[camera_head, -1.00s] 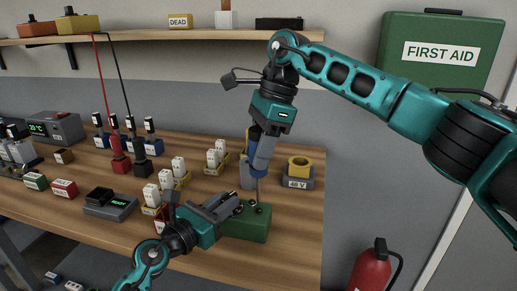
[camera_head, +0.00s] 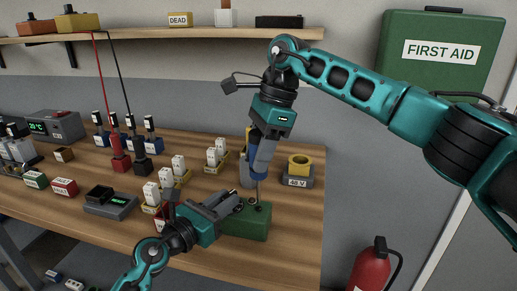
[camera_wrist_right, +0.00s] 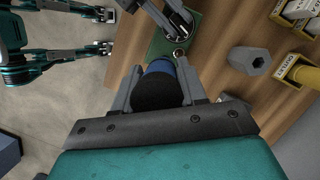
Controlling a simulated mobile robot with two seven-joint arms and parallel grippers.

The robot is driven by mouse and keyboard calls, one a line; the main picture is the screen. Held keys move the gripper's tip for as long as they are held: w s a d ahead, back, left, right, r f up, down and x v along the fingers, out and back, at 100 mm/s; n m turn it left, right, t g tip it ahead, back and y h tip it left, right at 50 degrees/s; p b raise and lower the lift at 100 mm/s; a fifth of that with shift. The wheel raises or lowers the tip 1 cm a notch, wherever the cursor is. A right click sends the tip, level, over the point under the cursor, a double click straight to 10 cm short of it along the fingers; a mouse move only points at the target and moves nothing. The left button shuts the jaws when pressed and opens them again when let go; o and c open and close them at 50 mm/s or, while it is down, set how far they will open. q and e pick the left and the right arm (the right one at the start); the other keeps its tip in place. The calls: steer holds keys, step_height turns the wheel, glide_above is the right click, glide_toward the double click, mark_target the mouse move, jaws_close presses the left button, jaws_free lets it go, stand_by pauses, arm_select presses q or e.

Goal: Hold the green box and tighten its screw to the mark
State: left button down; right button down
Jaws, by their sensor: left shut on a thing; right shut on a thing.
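The green box (camera_head: 250,224) sits on the workbench near its front right edge. My left gripper (camera_head: 237,202) reaches in from the left and is shut on the green box at its top left. My right gripper (camera_head: 260,165) points down above the box, shut on a screwdriver with a blue handle (camera_head: 258,174). The thin shaft runs down to the box top beside dark round parts. In the right wrist view the dark and blue handle (camera_wrist_right: 157,88) sits between the fingers, over the green box (camera_wrist_right: 165,45). The screw head and the mark cannot be made out.
A grey block with a yellow ring (camera_head: 299,168), labelled 48 V, stands right behind the box. A grey holder (camera_head: 246,174) stands behind the screwdriver. Yellow trays with white parts (camera_head: 179,166) stand to the left. A shelf (camera_head: 140,37) runs above.

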steer(key=shift+f, duration=0.55)
steer(key=shift+m, duration=0.3)
